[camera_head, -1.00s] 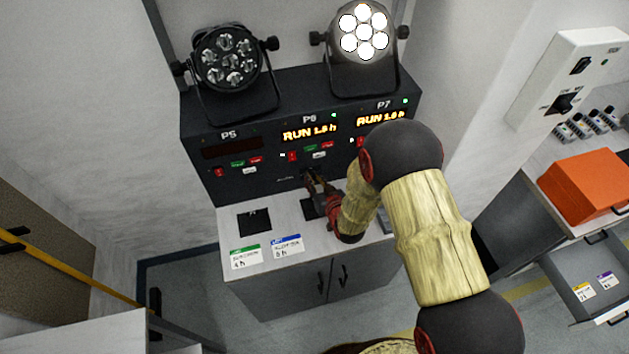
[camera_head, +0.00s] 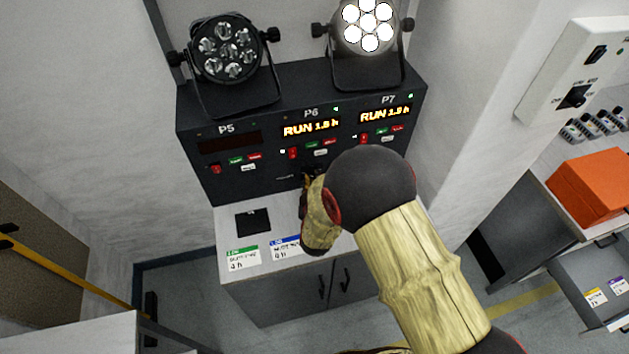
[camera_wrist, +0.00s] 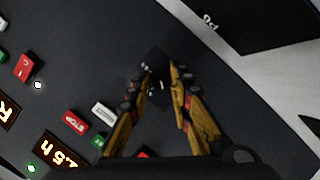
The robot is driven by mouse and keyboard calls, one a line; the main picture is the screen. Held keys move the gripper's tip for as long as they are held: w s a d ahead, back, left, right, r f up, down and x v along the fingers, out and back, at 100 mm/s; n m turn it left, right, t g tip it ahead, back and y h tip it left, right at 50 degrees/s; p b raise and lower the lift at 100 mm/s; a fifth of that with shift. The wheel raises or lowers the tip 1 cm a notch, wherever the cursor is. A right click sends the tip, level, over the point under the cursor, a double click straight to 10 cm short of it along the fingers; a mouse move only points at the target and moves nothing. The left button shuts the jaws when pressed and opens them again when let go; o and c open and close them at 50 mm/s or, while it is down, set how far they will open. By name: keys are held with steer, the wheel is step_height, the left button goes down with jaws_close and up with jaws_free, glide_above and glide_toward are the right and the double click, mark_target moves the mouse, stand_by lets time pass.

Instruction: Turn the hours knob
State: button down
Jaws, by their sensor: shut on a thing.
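The hours knob (camera_wrist: 157,73) is a small dark knob on the black panel, between my fingertips in the wrist view. My gripper (camera_wrist: 163,76) is shut on it, one finger on each side. In the head view my gripper (camera_head: 308,181) is at the panel's lower edge below P6, mostly hidden by my arm, and the knob cannot be made out. The P6 display (camera_head: 310,127) is lit and reads RUN with an hours figure, apparently 1.5 h. Part of a lit display (camera_wrist: 60,150) also shows in the wrist view.
The P7 display (camera_head: 385,115) is lit too; the P5 display (camera_head: 229,144) is dark. Red, green and white buttons, including a red STOP button (camera_wrist: 77,121), sit near my fingers. Two stage lamps stand above; the right lamp (camera_head: 367,25) is lit. Label cards (camera_head: 242,258) lie on the counter.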

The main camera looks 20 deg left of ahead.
steer(key=n, duration=0.1)
steer(key=n+t, duration=0.1)
steer(key=shift+s+a+f+n+h, duration=0.1)
steer(key=shift+a+f+n+h, duration=0.1)
steer(key=shift+n+h, duration=0.15)
steer(key=shift+n+t+h+b, duration=0.4)
steer(key=shift+n+t, duration=0.5)
steer(key=shift+n, duration=0.45)
steer(key=c, duration=1.6)
jaws_free()
steer(key=v, duration=1.2)
